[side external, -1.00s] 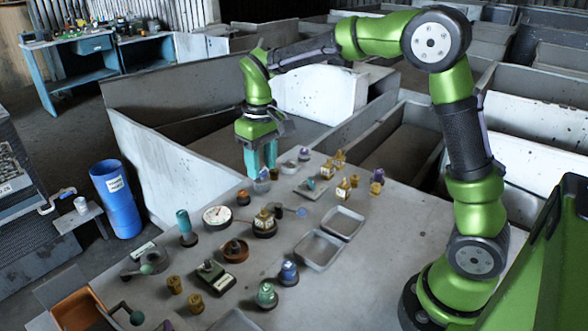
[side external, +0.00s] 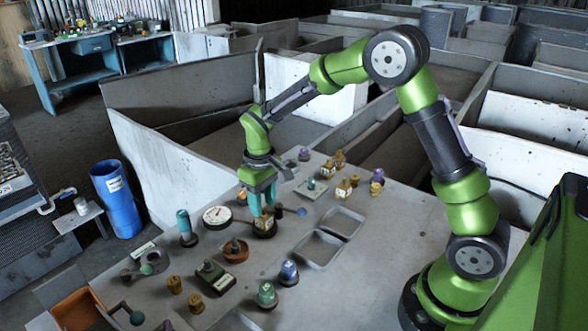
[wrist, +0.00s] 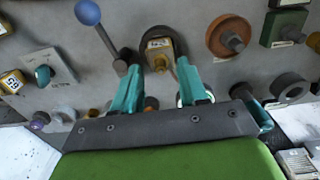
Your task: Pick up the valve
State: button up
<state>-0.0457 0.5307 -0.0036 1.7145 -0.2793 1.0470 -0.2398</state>
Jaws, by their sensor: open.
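A yellow block with a white label, which I take for the valve (side external: 264,226), sits on a dark round base on the grey table. In the wrist view this yellow valve (wrist: 158,52) shows between and just beyond my two teal fingertips, with its dark base (wrist: 158,66) around it. My gripper (side external: 262,209) is open and points down at the valve, with its fingers partly covering it in the side view. In the wrist view my gripper (wrist: 157,66) has a finger on either side of the valve. I cannot tell whether the fingers touch it.
A lever with a blue ball (wrist: 88,12) stands left of the valve in the wrist view. Empty grey trays (side external: 320,249) lie to the right.

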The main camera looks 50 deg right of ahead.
aim_at(264, 214)
notch_tip(264, 214, down, 4)
jog(key=shift+f, duration=0.2)
jog(key=shift+c, duration=0.4)
grip_shut()
jog(key=shift+r, duration=0.1)
